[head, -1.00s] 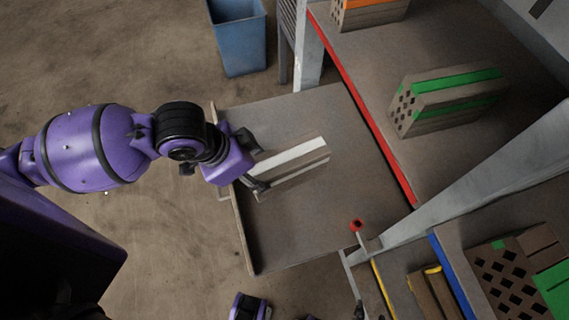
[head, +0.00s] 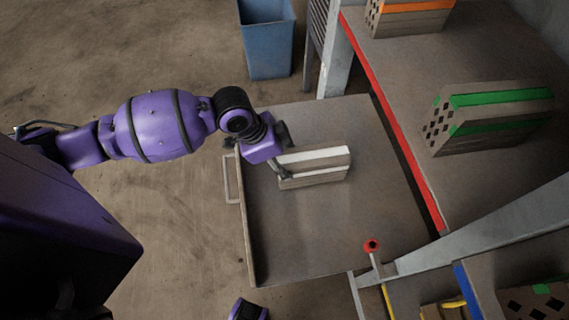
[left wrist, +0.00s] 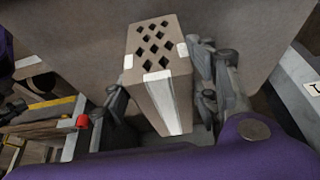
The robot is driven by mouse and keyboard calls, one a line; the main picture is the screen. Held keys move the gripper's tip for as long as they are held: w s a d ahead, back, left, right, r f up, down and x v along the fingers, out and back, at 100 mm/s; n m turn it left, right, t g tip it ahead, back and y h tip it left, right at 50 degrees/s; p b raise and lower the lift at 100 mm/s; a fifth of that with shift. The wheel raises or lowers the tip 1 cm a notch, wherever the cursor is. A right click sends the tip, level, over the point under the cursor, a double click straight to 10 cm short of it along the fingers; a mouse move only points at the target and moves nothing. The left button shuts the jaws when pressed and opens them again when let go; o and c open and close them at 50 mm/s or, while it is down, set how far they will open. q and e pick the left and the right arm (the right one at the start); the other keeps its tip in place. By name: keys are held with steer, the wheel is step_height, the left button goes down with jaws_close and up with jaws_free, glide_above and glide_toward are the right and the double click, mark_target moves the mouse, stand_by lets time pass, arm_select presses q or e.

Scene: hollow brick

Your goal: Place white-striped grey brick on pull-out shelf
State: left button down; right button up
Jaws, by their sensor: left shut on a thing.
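The white-striped grey brick (head: 315,172) is at the pull-out shelf (head: 330,235), over its upper middle part, with its long side running left to right. My left gripper (head: 284,168) is shut on the brick's left end. In the left wrist view the brick (left wrist: 160,75) sits between the fingers, its end with diamond-shaped holes facing up in the picture. I cannot tell whether the brick's underside touches the shelf. My right gripper is not clearly in view; only a small purple part shows at the bottom edge.
A green-striped brick (head: 485,118) and an orange-striped brick (head: 410,15) stand on the red-edged rack shelf (head: 400,70). A red-knobbed lever (head: 372,246) stands at the pull-out shelf's lower right. A blue bin (head: 267,40) is behind. The pull-out shelf's front part is bare.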

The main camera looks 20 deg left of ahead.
arm_select(q)
steer(key=shift+w+f, duration=0.85)
steer(key=shift+w, duration=0.05)
step_height(320, 180, down, 2)
steer(key=shift+f+b, duration=0.15)
steer(key=shift+b, duration=0.2)
steer(key=shift+a+f, duration=0.1)
steer(key=shift+f, duration=0.25)
steer(key=c, duration=0.7)
jaws_free()
steer(key=shift+s+f, duration=0.1)
steer(key=shift+f, duration=0.05)
